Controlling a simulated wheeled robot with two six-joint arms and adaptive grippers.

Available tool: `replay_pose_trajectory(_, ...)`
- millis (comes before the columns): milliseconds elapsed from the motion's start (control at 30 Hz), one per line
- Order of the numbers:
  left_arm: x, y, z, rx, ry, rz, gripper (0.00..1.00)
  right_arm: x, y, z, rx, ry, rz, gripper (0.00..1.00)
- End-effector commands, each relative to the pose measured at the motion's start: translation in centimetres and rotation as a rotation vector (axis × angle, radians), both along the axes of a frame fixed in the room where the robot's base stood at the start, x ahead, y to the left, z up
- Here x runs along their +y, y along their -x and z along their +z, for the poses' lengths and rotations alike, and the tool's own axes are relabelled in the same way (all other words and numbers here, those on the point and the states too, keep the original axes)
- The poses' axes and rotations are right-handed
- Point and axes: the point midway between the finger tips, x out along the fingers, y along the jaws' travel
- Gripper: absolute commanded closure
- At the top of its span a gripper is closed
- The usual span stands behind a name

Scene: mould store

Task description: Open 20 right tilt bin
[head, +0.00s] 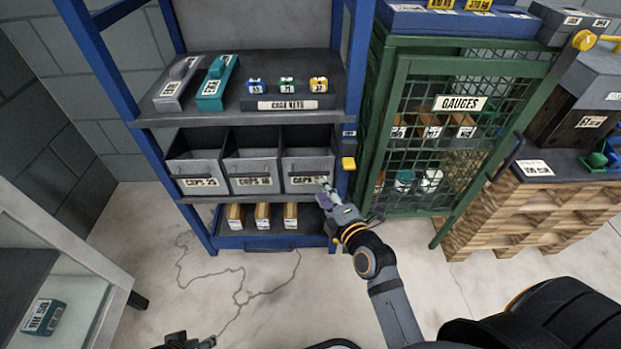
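Three grey tilt bins stand side by side on the middle shelf of a blue rack. The right tilt bin (305,166) has a label starting "CAPS", its end hidden by my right gripper. The middle bin (252,169) reads "CAPS 16" and the left bin (197,168) "CAPS 25". My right gripper (325,190) is at the lower right of the right bin's front, by the label; I cannot tell whether it touches or how its fingers stand. My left gripper (190,341) is low at the bottom edge, far from the bins, its finger state unclear.
The rack's lower shelf (262,240) holds several brown boxes; the upper one has small blocks and a "CAGE KEYS" label (288,104).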

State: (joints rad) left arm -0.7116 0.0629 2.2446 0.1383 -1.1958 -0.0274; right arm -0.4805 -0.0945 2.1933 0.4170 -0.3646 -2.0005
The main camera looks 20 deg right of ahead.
Motion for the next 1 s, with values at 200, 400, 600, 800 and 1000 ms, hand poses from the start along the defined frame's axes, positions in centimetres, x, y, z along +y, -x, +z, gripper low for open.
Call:
replay_pose_trajectory(200, -0.2, -0.1, -0.8, -0.028, 0.01, 0.003, 0.6, 0.6, -4.8, -1.0, -0.002, 0.0, 0.0, 0.65)
replay_pose_trajectory(400, -0.3, -0.3, -1.2, -0.055, 0.017, 0.005, 0.6, 0.9, -7.3, -1.5, 0.0, -0.001, -0.001, 0.65)
replay_pose_trajectory(600, -0.4, -0.4, -1.2, -0.062, 0.019, 0.005, 0.6, 0.9, -7.8, -1.5, 0.001, -0.001, -0.001, 0.65)
replay_pose_trajectory(800, -0.4, -0.4, -1.2, -0.062, 0.019, 0.006, 0.6, 0.9, -7.8, -1.5, 0.001, -0.001, -0.001, 0.73)
replay_pose_trajectory(1000, -0.4, -0.3, -1.2, -0.061, 0.02, 0.006, 0.6, 0.9, -7.8, -1.5, 0.001, -0.001, -0.001, 1.0)
